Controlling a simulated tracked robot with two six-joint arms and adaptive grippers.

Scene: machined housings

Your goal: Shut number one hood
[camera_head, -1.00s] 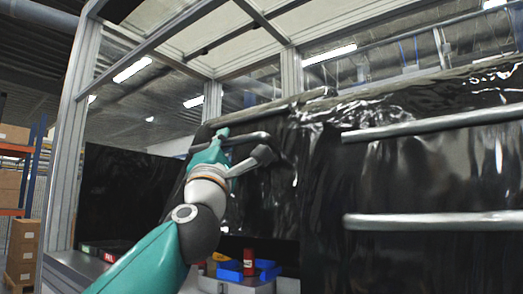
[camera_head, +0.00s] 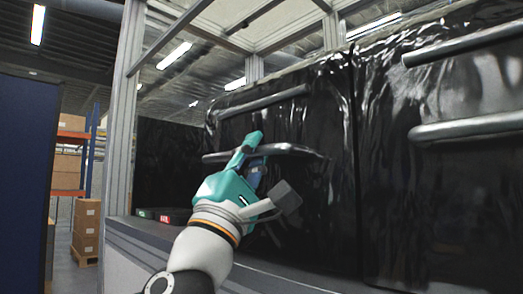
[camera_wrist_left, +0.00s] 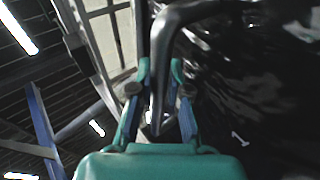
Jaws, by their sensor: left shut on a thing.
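The number one hood (camera_head: 320,195) is a glossy black cover at the middle of the head view, with a long upper bar and a lower grey handle (camera_head: 300,151). A white "1" shows on the black surface of the hood (camera_wrist_left: 270,95) in the left wrist view. My left gripper (camera_head: 252,155) is shut on the lower handle. In the left wrist view the handle (camera_wrist_left: 163,45) runs between the fingers of my left gripper (camera_wrist_left: 160,92). The hood's front reaches down near the bench ledge (camera_head: 255,275), and no interior shows. My right gripper is out of view.
A second black hood (camera_head: 450,205) with two bars stands close on the right. A metal frame post (camera_head: 127,100) rises on the left. Red and green labelled items (camera_head: 170,217) lie on the ledge. Cardboard boxes (camera_head: 87,225) stand farther back left.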

